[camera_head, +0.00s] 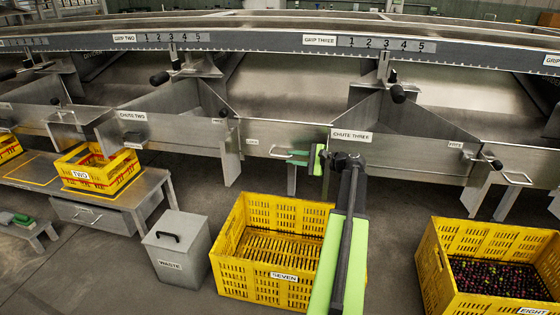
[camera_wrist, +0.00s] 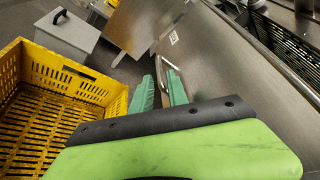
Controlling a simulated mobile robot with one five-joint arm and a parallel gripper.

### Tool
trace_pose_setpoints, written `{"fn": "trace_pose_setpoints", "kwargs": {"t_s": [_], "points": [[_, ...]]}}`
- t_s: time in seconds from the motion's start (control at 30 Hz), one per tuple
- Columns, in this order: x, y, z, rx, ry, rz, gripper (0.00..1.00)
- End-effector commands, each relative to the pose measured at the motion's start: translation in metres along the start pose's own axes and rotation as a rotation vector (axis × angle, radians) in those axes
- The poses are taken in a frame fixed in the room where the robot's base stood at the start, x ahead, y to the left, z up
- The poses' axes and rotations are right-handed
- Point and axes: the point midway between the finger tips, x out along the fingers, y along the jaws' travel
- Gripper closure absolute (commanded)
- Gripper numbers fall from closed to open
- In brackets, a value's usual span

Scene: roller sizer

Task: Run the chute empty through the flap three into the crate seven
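The chute labelled three (camera_head: 395,150) is a grey metal trough; I see no fruit in it, but its floor is partly hidden. At its left end a small metal flap handle (camera_head: 276,150) sticks out; its label is too small to read. The handle also shows in the wrist view (camera_wrist: 170,68). My gripper (camera_head: 290,158) has its green fingers pointing left at the handle. In the wrist view the fingers (camera_wrist: 161,92) are apart, with the handle at their tips; contact is unclear. Yellow crate seven (camera_head: 277,275) stands on the floor below and looks empty; my arm hides its right side.
A lidded grey waste bin (camera_head: 178,255) stands left of crate seven. Yellow crate eight (camera_head: 438,262), holding dark fruit, stands at the right. Crate two (camera_head: 85,178) is on a metal bench (camera_head: 125,215) at the left. Chute two (camera_head: 165,130) is on the left.

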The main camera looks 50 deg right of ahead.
Motion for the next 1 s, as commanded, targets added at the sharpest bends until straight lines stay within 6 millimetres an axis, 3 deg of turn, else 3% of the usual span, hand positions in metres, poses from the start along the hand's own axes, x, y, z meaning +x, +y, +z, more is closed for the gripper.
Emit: {"fn": "trace_pose_setpoints", "kwargs": {"t_s": [0.1, 0.3, 0.67, 0.8, 1.0], "points": [[0.03, 0.002, -0.002, 0.0, -0.002, 0.001, 0.8], [0.057, 0.001, -0.001, -0.001, 0.0, 0.0, 0.8], [0.063, 0.0, 0.0, 0.0, 0.001, 0.0, 0.8], [0.062, 0.0, -0.001, 0.0, 0.001, 0.0, 0.98], [0.062, 0.0, -0.001, 0.0, 0.002, 0.0, 1.0]]}}
